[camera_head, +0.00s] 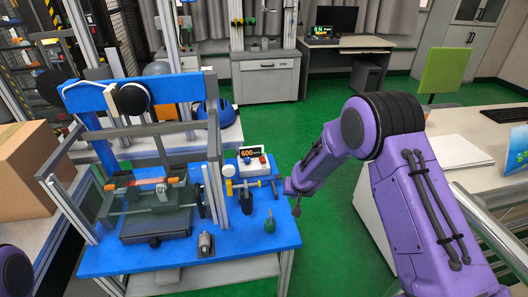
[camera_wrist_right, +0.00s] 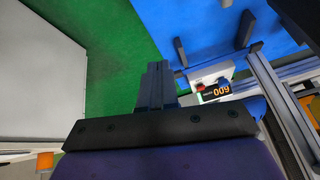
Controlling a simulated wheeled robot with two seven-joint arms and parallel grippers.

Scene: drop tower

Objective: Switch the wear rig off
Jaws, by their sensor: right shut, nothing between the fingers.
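The wear rig (camera_head: 150,190) stands on a blue-topped bench, with a metal frame and a clear guard over its lower part. A small white control box (camera_head: 252,170) sits at the rig's right. Its dark display shows orange digits that look like 600, and a red button (camera_head: 263,159) is on its face. The box also shows upside down in the right wrist view (camera_wrist_right: 211,76), with its display lit. My right gripper (camera_head: 290,188) is just right of the box, apart from it, beside the bench's right edge. Its fingers (camera_wrist_right: 155,70) are together and empty. My left gripper is out of view.
A dark holder with upright tools (camera_head: 246,202), a green-handled item (camera_head: 270,222) and a metal cylinder (camera_head: 205,244) stand on the bench front right. A cardboard box (camera_head: 35,168) is at left. Green floor is clear beyond the bench's right edge. A white desk (camera_head: 470,130) is at right.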

